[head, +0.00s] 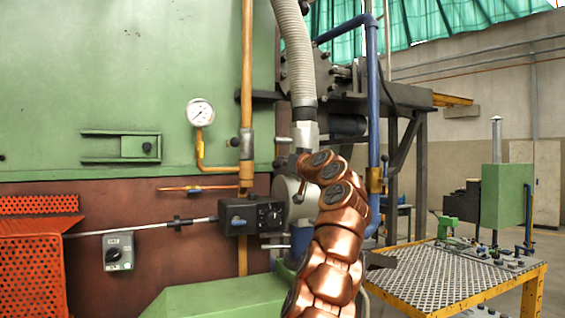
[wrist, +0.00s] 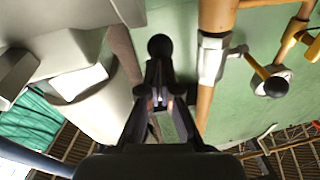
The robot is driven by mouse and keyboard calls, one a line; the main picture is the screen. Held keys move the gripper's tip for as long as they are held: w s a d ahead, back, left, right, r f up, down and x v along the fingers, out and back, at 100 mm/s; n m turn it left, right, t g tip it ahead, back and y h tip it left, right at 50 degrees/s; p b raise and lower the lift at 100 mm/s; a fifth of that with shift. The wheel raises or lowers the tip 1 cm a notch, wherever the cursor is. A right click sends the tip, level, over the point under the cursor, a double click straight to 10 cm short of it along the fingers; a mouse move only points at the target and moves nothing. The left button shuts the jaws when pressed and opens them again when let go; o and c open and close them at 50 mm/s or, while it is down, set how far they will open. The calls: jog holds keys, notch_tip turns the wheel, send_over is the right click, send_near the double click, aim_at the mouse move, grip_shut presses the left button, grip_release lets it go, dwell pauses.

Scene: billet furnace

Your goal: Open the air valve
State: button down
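A lever with a round black knob (wrist: 160,46) shows at the middle top of the wrist view, in front of the green wall; I take it to be the air valve's handle. My gripper (wrist: 160,68) comes up from below, with its two dark fingers drawn close together just under the knob. The fingers appear shut on the lever, though the contact itself is small and dark. In the head view, my copper-coloured arm reaches up to the grey fitting (head: 305,132) below the ribbed hose (head: 294,50). My gripper and the valve body are largely hidden there.
A yellow pipe (head: 247,75) with a pressure gauge (head: 200,112) stands left of my arm. A black control box (head: 252,217) sits below it. A blue pipe (head: 372,90) runs close on the right. A yellow-edged grating table (head: 440,275) stands at the lower right.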

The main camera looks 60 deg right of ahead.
jog(key=shift+w, duration=0.1)
dwell(0.3)
jog(key=r+b+v, duration=0.1)
jog(key=b+v, duration=0.4)
jog(key=v, duration=0.8)
jog(key=shift+s+r, duration=0.2)
jog(key=shift+s, duration=0.05)
